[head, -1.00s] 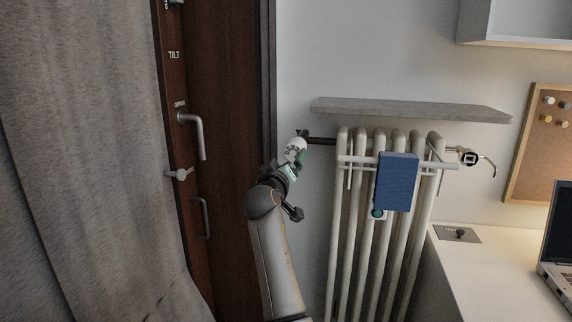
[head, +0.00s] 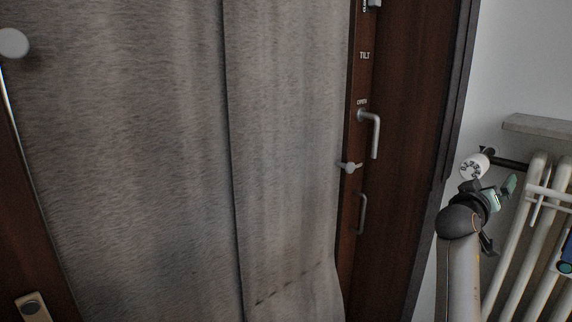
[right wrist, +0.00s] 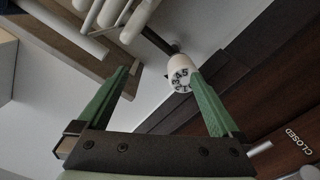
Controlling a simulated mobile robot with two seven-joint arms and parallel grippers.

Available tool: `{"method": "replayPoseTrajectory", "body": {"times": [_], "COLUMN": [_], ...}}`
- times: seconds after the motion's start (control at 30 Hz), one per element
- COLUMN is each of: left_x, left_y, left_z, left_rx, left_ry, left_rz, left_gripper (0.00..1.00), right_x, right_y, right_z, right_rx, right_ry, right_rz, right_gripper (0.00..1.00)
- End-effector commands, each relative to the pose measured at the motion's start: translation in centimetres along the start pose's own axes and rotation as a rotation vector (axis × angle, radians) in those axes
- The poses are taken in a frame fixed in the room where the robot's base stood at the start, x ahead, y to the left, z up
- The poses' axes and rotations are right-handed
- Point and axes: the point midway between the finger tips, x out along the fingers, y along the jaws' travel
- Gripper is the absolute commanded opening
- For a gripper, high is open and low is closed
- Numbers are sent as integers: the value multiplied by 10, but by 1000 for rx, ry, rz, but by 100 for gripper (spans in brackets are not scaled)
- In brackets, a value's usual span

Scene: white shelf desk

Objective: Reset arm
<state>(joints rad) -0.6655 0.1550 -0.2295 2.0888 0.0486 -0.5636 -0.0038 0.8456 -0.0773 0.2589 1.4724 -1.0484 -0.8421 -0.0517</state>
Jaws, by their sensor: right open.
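My right arm comes up at the lower right of the head view. Its gripper (head: 492,192) is beside the white numbered radiator knob (head: 474,166). In the right wrist view, the two green fingers of the right gripper (right wrist: 160,75) are spread wide with nothing held between them. The numbered knob (right wrist: 180,75) shows beyond them, closer to the right finger. A contact between finger and knob cannot be told. My left gripper is not in view.
The white radiator (head: 527,230) and a stone ledge (head: 540,126) stand to the right of the arm. A dark wooden door frame with a handle (head: 375,135) is to its left. A grey curtain (head: 150,150) fills the left side.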

Motion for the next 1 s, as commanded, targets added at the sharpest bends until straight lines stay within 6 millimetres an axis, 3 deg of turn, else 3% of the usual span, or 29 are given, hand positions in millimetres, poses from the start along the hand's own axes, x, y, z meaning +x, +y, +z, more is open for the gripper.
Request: {"method": "replayPoseTrajectory", "body": {"times": [0.27,0.47,0.57,0.73,0.87,1.0], "left_x": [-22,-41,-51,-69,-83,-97], "left_y": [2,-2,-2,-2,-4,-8], "left_z": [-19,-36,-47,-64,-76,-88], "left_rx": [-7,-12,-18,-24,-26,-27], "left_ry": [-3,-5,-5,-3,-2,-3], "left_rz": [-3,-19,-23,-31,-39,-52], "left_gripper": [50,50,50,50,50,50], "right_x": [-22,-66,-102,-178,-248,-327], "right_y": [-48,-94,-114,-135,-136,-123], "right_z": [40,94,127,183,223,257], "right_rx": [-52,-80,-83,-62,-23,41], "right_ry": [23,30,19,-28,-95,-192], "right_rz": [-150,-344,-464,-675,-835,-992], "right_gripper": [100,100,100,100,100,100]}}
